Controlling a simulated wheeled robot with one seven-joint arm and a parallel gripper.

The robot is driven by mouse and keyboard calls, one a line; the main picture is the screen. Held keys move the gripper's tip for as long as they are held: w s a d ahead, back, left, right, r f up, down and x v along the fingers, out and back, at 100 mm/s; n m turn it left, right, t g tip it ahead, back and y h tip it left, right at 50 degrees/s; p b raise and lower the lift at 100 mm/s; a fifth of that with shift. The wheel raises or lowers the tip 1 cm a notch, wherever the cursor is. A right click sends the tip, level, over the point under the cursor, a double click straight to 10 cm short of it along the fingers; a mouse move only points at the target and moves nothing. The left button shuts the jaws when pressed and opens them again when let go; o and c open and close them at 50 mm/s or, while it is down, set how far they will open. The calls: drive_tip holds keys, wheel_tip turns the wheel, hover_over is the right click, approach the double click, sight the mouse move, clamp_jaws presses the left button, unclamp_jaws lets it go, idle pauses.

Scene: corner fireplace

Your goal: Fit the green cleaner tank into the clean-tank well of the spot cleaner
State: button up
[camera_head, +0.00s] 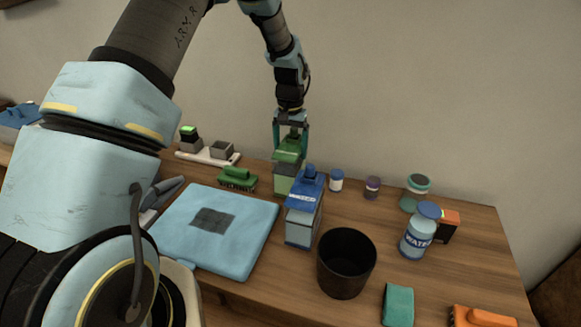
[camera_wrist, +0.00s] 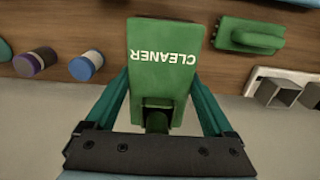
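The green cleaner tank (camera_head: 287,180) stands upright towards the back of the table, behind a blue-capped bottle. Its top, lettered CLEANER, fills the middle of the wrist view (camera_wrist: 160,75). My gripper (camera_head: 291,128) is above it, pointing down, with its teal fingers closed against both sides of the tank. I cannot tell whether the tank's base touches the table. A white base (camera_head: 195,154) at the back left carries a grey open-topped well (camera_head: 222,150) and a dark block with a green top (camera_head: 189,134). It looks like the spot cleaner, but no label shows.
The blue-capped bottle (camera_head: 302,220) stands close in front of the tank. A green brush (camera_head: 238,179) lies left of the tank, towards the white base.

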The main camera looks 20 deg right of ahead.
drive_tip(key=shift+r, duration=0.1)
clamp_jaws()
idle(0.3)
